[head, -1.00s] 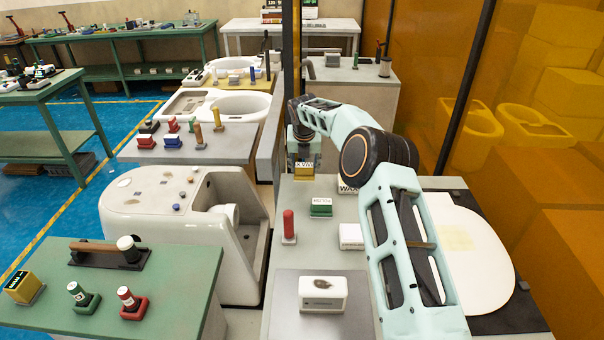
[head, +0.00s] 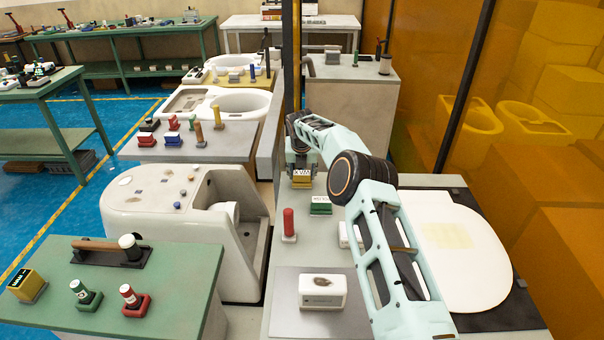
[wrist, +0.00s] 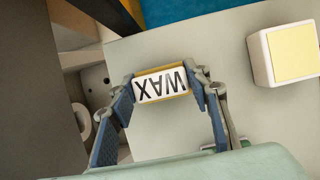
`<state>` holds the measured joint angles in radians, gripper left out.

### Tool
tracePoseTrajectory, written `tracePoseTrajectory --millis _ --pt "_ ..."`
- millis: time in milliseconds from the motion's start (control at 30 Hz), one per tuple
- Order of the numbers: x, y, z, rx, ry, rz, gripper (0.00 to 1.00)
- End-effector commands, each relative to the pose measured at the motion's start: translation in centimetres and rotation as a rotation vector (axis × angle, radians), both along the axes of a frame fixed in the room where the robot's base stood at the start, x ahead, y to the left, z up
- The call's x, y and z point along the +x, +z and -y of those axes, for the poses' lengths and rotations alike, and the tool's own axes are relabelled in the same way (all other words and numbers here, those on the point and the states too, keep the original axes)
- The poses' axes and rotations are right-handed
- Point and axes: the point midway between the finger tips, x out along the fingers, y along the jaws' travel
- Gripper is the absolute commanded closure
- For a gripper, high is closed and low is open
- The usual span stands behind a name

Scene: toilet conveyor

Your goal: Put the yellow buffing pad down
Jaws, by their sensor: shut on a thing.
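The yellow buffing pad (head: 302,182) is a small block with a yellow body and a white face reading WAX. My gripper (head: 299,172) is shut on it over the far part of the grey bench (head: 262,308). In the wrist view the pad (wrist: 161,84) sits between the two blue-padded fingers of my gripper (wrist: 168,82), its lettering upside down. The pad is low over the bench top; I cannot tell whether its underside touches. Its lower face is hidden.
A green block (head: 321,206) and a red-handled tool (head: 289,224) stand nearer on the bench. A white block with a pale yellow top (wrist: 285,55) is right of the pad in the wrist view. A white block (head: 323,291) lies at the front.

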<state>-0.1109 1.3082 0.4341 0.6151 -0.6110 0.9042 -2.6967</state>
Motion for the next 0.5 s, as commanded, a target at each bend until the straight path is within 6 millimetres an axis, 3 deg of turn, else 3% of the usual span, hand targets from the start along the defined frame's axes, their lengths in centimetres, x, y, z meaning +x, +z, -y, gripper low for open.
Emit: tracePoseTrajectory --millis 67,100,233,500 --pt "0.01 -0.40 0.01 0.000 0.000 0.000 0.75" --pt "-0.01 -0.30 0.01 0.000 0.000 0.000 0.52" --pt "-0.02 -0.27 0.00 0.000 0.000 -0.001 0.38" --pt "-0.01 -0.20 0.01 0.000 0.000 0.000 0.38"
